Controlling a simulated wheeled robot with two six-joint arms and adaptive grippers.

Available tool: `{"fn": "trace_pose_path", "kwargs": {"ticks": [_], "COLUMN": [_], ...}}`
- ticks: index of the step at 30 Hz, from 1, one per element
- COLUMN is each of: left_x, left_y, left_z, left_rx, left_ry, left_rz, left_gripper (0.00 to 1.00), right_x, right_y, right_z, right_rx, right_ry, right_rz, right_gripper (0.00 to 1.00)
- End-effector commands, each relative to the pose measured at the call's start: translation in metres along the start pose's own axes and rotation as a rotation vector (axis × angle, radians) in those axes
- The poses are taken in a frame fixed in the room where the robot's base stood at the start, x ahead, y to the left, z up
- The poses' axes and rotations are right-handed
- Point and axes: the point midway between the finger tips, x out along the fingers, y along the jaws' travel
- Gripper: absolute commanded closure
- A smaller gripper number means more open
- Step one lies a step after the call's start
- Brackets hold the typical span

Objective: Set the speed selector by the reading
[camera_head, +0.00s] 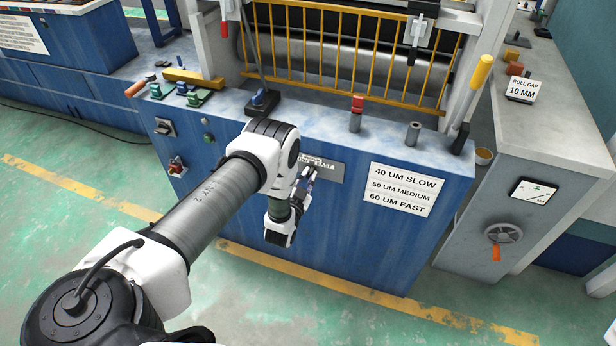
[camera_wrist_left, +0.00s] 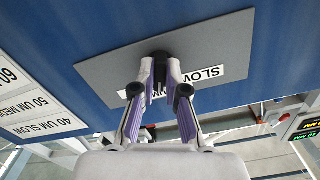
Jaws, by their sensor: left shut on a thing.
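The speed selector is a black knob (camera_wrist_left: 160,57) on a grey plate (camera_wrist_left: 225,40) on the blue machine front. In the left wrist view the plate appears upside down, with SLOW readable and other words partly hidden by the fingers. My left gripper (camera_head: 308,174) is at the plate (camera_head: 334,173), its fingers (camera_wrist_left: 162,72) closed around the knob. The knob's pointing direction is hidden. A white placard (camera_head: 403,190) right of the plate reads 40 UM SLOW, 50 UM MEDIUM, 60 UM FAST.
A yellow guard (camera_head: 350,55) stands above the machine top. A red-capped post (camera_head: 356,112) and a grey post (camera_head: 413,133) stand near its front edge. A ROLL GAP 10 MM sign (camera_head: 523,90) and a handwheel (camera_head: 502,235) are at the right. The green floor in front is clear.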

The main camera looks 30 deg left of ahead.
Motion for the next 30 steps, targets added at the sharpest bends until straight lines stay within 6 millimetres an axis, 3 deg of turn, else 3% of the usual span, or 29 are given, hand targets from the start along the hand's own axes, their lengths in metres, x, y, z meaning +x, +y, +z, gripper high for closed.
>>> {"fn": "trace_pose_path", "kwargs": {"ticks": [9, 18, 19, 21, 30], "left_x": [0.002, 0.002, 0.002, 0.002, 0.001], "left_y": [0.0, -0.001, -0.001, -0.001, 0.0], "left_z": [0.0, -0.002, -0.002, -0.002, -0.001], "left_rx": [-0.334, -0.359, -0.359, -0.359, -0.358], "left_ry": [0.004, 0.005, 0.005, 0.006, 0.003], "left_rz": [-0.001, -0.002, -0.002, -0.002, -0.001], "left_gripper": [1.0, 1.0, 0.81, 0.62, 0.62], "right_x": [0.018, 0.017, 0.017, 0.017, 0.017], "right_y": [0.0, 0.0, 0.0, 0.0, 0.0], "right_z": [0.0, 0.0, 0.0, 0.0, 0.0], "right_rx": [0.0, 0.0, 0.0, 0.0, 0.0], "right_ry": [0.0, 0.0, 0.0, 0.0, 0.0], "right_rz": [0.0, 0.0, 0.0, 0.0, 0.0], "right_gripper": [1.0, 1.0, 1.0, 1.0, 1.0]}}
